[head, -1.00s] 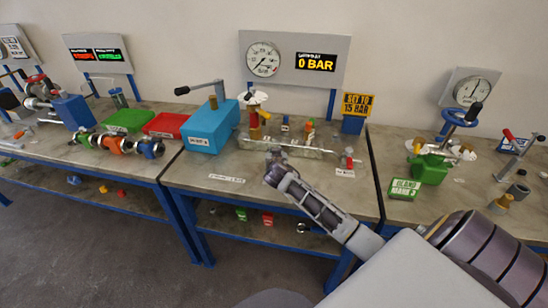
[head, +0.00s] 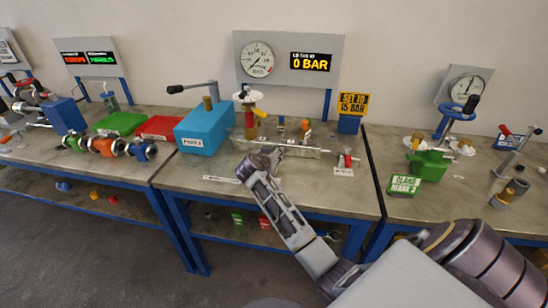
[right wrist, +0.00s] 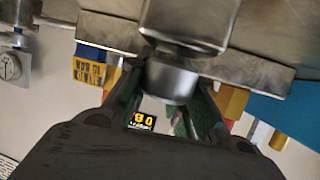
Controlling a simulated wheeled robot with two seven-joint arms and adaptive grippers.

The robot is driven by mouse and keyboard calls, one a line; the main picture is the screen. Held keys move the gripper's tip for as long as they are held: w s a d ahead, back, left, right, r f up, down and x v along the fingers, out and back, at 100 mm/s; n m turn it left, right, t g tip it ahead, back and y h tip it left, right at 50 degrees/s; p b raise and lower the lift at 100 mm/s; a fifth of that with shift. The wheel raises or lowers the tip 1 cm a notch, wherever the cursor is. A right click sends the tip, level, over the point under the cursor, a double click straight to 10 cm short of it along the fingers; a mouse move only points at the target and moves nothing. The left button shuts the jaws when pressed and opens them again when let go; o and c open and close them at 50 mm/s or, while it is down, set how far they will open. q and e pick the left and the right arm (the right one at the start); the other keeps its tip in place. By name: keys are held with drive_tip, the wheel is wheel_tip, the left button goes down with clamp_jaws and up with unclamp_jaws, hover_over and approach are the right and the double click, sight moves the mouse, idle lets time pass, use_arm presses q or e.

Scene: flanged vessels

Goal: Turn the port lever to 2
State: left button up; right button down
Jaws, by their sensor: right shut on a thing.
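A metal valve block (head: 290,150) with red, yellow and orange parts stands on the middle bench. My right gripper (head: 264,160) is low at its front left side. In the right wrist view my right gripper (right wrist: 168,100) is shut on a grey round metal part (right wrist: 172,82), with one dark finger on each side. I cannot tell from its shape whether this part is the port lever, and no position number shows on it. The gripper hides this part in the head view. My left gripper is not in view.
A blue box (head: 207,130) with a black-knobbed handle stands left of the block. A gauge panel (head: 290,65) behind reads 0 BAR, beside a yellow sign (head: 353,104) saying SET TO 15 BAR. A small red-capped fitting (head: 347,160) stands right. The bench front (head: 210,170) is mostly clear.

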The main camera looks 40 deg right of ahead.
drive_tip(key=shift+s+d+f+m+g+h+b, duration=0.1)
drive_tip(key=shift+s+d+m+g+h+b, duration=0.1)
drive_tip(key=shift+m+g+h+b, duration=0.5)
drive_tip(key=shift+s+m+g+b, duration=0.15)
drive_tip(key=shift+m+g+b, duration=0.35)
drive_tip(key=shift+m+g, duration=0.1)
drive_tip(key=m+g+b, duration=0.1)
drive_tip(key=s+m+g+h+b, duration=0.1)
drive_tip(key=m+g+b, duration=0.1)
drive_tip(key=shift+d+g, duration=0.1)
drive_tip(key=shift+g, duration=0.2)
use_arm(q)
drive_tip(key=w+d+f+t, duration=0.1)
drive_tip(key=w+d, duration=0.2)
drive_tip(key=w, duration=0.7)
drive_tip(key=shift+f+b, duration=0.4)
drive_tip(key=shift+b, duration=0.05)
use_arm(e)
drive_tip(key=shift+s+m+g, duration=0.15)
drive_tip(key=shift+m+g, duration=0.55)
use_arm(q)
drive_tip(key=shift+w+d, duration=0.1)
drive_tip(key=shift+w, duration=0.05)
use_arm(e)
drive_tip(key=c, duration=1.3)
unclamp_jaws()
drive_tip(key=shift+o, duration=0.2)
drive_tip(key=v, duration=1.2)
